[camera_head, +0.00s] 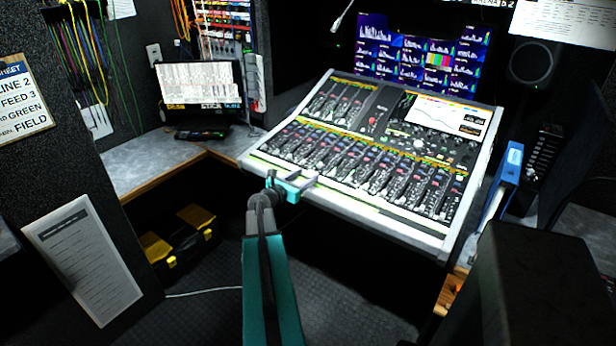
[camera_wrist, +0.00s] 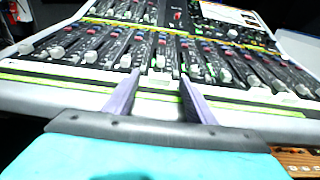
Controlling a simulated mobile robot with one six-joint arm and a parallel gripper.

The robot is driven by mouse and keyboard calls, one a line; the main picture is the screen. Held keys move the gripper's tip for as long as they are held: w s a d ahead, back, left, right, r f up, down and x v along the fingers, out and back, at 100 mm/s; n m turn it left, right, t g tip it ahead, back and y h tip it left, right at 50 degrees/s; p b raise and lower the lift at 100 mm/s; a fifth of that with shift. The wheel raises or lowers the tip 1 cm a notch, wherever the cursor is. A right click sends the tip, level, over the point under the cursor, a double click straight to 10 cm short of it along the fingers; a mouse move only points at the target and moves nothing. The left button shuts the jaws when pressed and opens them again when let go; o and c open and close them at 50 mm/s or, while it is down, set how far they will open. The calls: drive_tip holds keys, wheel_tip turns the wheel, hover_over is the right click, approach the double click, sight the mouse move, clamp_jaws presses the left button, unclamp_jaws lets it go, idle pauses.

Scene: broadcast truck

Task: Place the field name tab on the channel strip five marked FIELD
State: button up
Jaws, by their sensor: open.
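The mixing console (camera_head: 350,202) stands in the middle with several channel strips and a scribble strip line along its front edge; it also fills the wrist view (camera_wrist: 50,93). My gripper (camera_head: 304,183) is open over the console's front edge, left of its middle. In the wrist view its two fingers (camera_wrist: 157,82) stand apart and point at the lower ends of the channel strips. I cannot make out the field name tab between the fingers or on the console. The strip marked FIELD is too small to read.
A board (camera_head: 22,100) at the left lists names, FIELD the lowest. A white sheet (camera_head: 82,258) hangs below it. A black and yellow toolbox (camera_head: 180,243) lies on the floor. A blue binder (camera_head: 506,175) stands right of the console. The grey desk (camera_head: 150,160) has bare room.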

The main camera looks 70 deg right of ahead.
drive_tip(key=b+v, duration=0.1)
drive_tip(key=v, duration=0.7)
drive_tip(key=shift+a, duration=0.35)
drive_tip(key=shift+w, duration=0.15)
idle(0.4)
drive_tip(key=w+a+f+m+t+y, duration=0.1)
drive_tip(key=w+a+f+m+y, duration=0.2)
drive_tip(key=a+f, duration=0.75)
drive_tip(key=w+a+f+m+y, duration=0.2)
drive_tip(key=w+a+f+y, duration=0.1)
drive_tip(key=a+f, duration=0.75)
drive_tip(key=w+a+f+m+t+y, duration=0.1)
drive_tip(key=w+a+f+m+y, duration=0.2)
drive_tip(key=a+f, duration=0.75)
drive_tip(key=s+a+f+m+g+y, duration=0.1)
drive_tip(key=s+a+f+m+y, duration=0.1)
drive_tip(key=a, duration=1)
drive_tip(key=s+a+f+m+g+y, duration=0.1)
drive_tip(key=s+a+f, duration=0.4)
drive_tip(key=a, duration=0.7)
drive_tip(key=s+a+f+m+g+y, duration=0.1)
drive_tip(key=s+a+f+m+y, duration=0.2)
drive_tip(key=a, duration=0.9)
drive_tip(key=s+m, duration=0.1)
drive_tip(key=s, duration=0.2)
drive_tip(key=shift+a+f+y, duration=0.3)
drive_tip(key=shift+y, duration=0.1)
drive_tip(key=shift+w, duration=0.1)
